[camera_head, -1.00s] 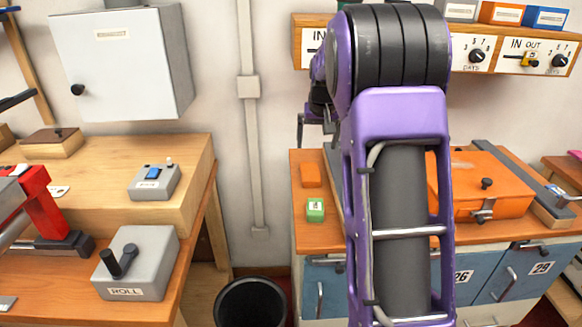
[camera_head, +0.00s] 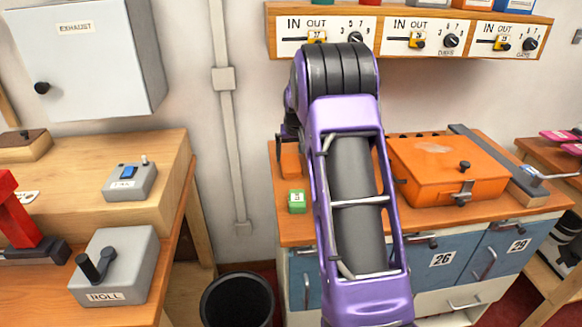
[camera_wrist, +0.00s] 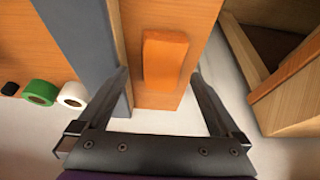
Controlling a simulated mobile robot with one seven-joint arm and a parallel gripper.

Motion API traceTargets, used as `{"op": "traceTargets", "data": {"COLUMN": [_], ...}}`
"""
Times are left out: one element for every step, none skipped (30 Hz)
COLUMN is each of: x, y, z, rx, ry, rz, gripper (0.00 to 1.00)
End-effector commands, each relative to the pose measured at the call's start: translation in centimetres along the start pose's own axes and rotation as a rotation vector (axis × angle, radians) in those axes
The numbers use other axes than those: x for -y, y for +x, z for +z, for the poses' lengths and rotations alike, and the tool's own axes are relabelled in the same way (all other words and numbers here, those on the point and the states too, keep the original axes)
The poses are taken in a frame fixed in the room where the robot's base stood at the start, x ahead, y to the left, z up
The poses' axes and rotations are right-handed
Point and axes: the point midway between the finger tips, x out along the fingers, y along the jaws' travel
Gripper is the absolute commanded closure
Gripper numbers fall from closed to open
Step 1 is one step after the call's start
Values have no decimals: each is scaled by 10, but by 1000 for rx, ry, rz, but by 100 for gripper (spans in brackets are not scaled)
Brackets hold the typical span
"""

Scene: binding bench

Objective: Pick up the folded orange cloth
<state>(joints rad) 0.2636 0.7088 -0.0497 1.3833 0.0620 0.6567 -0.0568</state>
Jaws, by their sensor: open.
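The folded orange cloth (camera_wrist: 165,60) lies on the orange-brown bench top in the wrist view, a small rounded block shape. In the head view the cloth (camera_head: 291,160) sits near the left end of the right bench, partly hidden by my arm. My gripper (camera_wrist: 157,76) is open and empty, with one finger on each side of the cloth in the picture. The left finger shows over a grey bar's edge and the right one past the bench edge. The height of the fingertips above the cloth is hard to tell.
The grey bar (camera_wrist: 80,35) runs along one side of the cloth. A green roll (camera_wrist: 40,91) and a white roll (camera_wrist: 73,95) lie beyond it. A green block (camera_head: 296,201) stands in front of the cloth. An orange case (camera_head: 440,178) is farther right; a black bin (camera_head: 237,302) stands below.

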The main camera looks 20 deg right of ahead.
Motion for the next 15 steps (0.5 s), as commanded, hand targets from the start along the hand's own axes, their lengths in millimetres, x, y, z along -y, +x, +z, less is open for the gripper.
{"op": "traceTargets", "data": {"x": [0, 1, 1, 2, 2, 3, 4, 4, 3, 3, 3, 3, 3, 3, 3], "y": [4, 7, 11, 15, 20, 26, 31, 36, 42, 45, 48, 50, 51, 51, 51], "z": [1, 2, 3, 4, 5, 7, 8, 8, 8, 7, 7, 6, 6, 6, 6], "rx": [2, 2, 4, 5, 4, 4, 5, 5, 4, 4, 3, 1, 1, 1, 1], "ry": [0, 0, 0, 0, 0, 0, 0, 0, 0, 0, 0, 0, 0, 0, 0], "rz": [0, 0, 0, 0, 0, 0, 0, 0, 0, 0, 0, 0, 0, 0, 0], "gripper": [0, 0, 0, 0, 0, 0, 0, 0, 0, 0, 0, 0, 0, 0, 0]}}
